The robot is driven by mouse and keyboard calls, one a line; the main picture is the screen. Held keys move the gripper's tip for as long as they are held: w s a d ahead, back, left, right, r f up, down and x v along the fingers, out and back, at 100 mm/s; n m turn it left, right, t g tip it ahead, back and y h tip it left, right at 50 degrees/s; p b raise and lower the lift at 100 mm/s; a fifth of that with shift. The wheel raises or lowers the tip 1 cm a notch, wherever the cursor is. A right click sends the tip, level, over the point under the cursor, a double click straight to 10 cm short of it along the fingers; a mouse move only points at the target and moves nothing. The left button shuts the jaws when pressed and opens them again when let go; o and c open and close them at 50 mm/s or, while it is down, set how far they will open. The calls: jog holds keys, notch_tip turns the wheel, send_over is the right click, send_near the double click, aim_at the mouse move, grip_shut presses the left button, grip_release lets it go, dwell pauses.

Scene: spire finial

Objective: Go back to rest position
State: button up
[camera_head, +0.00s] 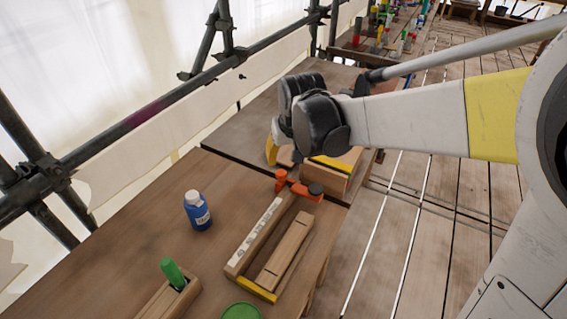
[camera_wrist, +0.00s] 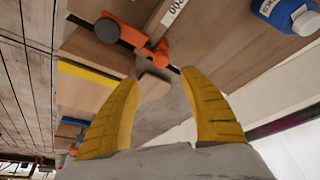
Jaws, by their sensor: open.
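My gripper (camera_wrist: 161,78) is open, with its two yellow fingers spread apart in the wrist view. In the head view one yellow finger (camera_head: 271,150) shows below the dark wrist, over the far part of the bench, and the rest is hidden. A small brown block-like shape (camera_wrist: 153,86) appears near the left fingertip in the wrist view; I cannot tell its depth or whether they touch. An orange tool with a dark round end (camera_head: 297,187) lies on the bench nearer than the gripper. It also shows at the top of the wrist view (camera_wrist: 130,32).
A blue bottle (camera_head: 198,212) stands left on the bench. A wooden frame (camera_head: 255,240) with a pale scale and yellow end lies nearby. A green-topped item (camera_head: 172,272) sits in a wooden block. A yellow-edged wooden box (camera_head: 335,172) is beside my wrist. Scaffold poles (camera_head: 150,115) run left.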

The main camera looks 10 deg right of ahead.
jog(key=shift+s+r, duration=0.25)
jog(key=shift+r, duration=0.45)
jog(key=s+d+r+t, duration=0.1)
jog(key=s+d, duration=0.2)
jog(key=s, duration=0.4)
jog(key=s+d+r+m, duration=0.1)
jog(key=s+d, duration=0.2)
jog(key=s, duration=0.4)
jog(key=s+d+r+t, duration=0.1)
jog(key=s+d, duration=0.2)
jog(key=s, duration=0.3)
jog(key=shift+s+t+h, duration=0.3)
jog(key=shift+s, duration=0.1)
